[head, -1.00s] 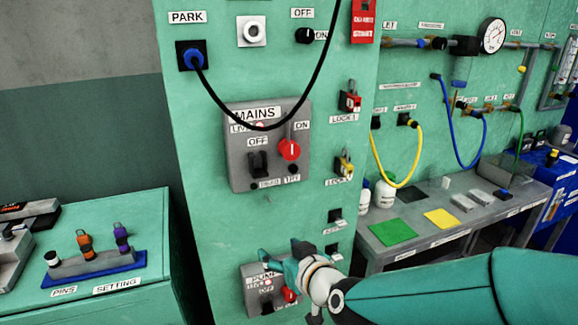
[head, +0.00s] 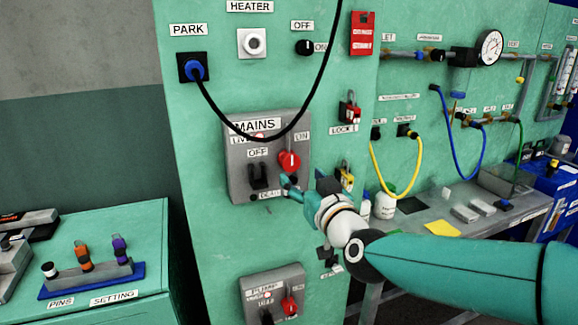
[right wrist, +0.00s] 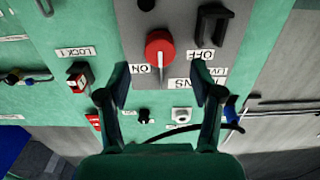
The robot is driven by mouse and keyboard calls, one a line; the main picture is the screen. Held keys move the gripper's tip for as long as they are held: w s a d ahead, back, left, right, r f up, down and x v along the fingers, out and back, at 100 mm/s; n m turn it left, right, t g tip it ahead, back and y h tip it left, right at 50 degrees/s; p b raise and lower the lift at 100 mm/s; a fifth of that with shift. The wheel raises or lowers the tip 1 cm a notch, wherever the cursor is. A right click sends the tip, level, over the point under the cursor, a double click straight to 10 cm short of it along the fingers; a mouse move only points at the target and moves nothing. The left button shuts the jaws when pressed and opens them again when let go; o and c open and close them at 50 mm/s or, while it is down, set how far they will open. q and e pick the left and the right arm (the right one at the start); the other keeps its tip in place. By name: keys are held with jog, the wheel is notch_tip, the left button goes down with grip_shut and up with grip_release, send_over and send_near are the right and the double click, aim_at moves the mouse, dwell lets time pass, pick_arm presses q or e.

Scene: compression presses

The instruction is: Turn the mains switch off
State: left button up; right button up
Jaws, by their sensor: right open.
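The mains switch, a red round knob (head: 289,162) with a white mark, sits on the right of the grey MAINS panel (head: 238,185). Its mark stands about upright, with the ON label to its upper right and OFF to its left. My right gripper (head: 290,187) is just below the knob in the head view, partly turned away. In the right wrist view, which is upside down, the fingers of the right gripper (right wrist: 158,88) are spread and empty, and the red knob (right wrist: 160,47) shows beyond and between them, apparently untouched. My left gripper is not in view.
A black handle (head: 258,178) is left of the knob on the same panel. A black cable (head: 322,75) hangs across the panel's top. Lockout padlocks (head: 350,108) hang to the right. The PUMP panel (head: 258,290) is below. A bench (head: 410,225) stands at right.

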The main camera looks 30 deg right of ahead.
aim_at(291, 167)
jog(key=p+x, duration=0.1)
jog(key=x, duration=0.6)
jog(key=shift+w, duration=0.1)
grip_shut()
